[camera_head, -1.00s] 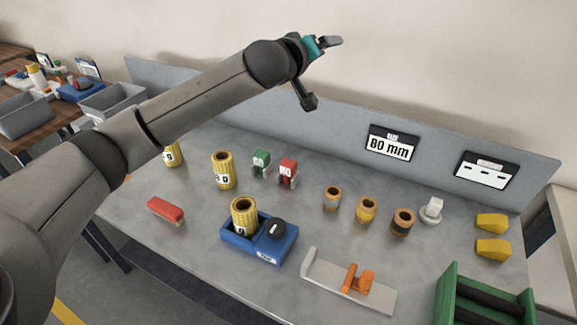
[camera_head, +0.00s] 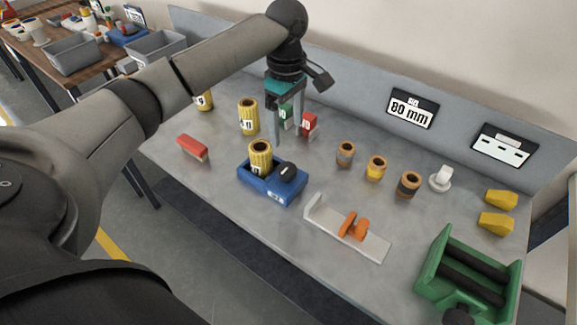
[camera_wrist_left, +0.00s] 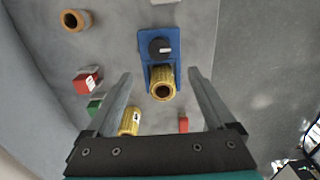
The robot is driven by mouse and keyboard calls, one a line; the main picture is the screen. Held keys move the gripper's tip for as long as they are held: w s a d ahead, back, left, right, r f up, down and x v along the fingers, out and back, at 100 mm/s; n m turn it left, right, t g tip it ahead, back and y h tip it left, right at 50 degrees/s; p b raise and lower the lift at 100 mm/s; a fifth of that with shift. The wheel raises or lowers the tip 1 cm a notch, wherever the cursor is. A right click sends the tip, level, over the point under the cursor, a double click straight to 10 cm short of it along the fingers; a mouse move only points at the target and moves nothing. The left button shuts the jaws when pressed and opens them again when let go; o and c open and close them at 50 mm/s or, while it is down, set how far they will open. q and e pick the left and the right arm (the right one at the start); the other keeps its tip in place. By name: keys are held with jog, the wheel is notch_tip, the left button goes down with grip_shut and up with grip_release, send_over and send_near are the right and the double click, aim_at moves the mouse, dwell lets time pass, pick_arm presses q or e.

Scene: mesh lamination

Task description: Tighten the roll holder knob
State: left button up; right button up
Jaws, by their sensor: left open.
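The blue roll holder (camera_head: 258,192) sits on the grey table. A yellow mesh roll (camera_head: 260,157) stands upright in its left part. The black knob (camera_head: 287,172) with a pale mark is on its right part. In the left wrist view the knob (camera_wrist_left: 159,46) lies beyond the roll (camera_wrist_left: 162,83), on the blue holder (camera_wrist_left: 145,38). My left gripper (camera_head: 287,140) points down, open and empty, above the table behind the holder. In the wrist view its fingers (camera_wrist_left: 160,75) are spread either side of the roll's image, apart from it. My right gripper is not in view.
Another yellow roll (camera_head: 248,116) and a red block (camera_head: 309,124) stand close to the left gripper. A red-topped block (camera_head: 193,147) lies left of the holder. A white fixture with orange clamp (camera_head: 348,230) and a green roller device (camera_head: 470,275) are to the right.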

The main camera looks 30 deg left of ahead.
aim_at(287, 168)
pick_arm(q)
notch_tip(287, 168, down, 13)
jog(key=b, duration=0.2)
jog(key=shift+b, duration=0.4)
jog(key=shift+c, duration=0.3)
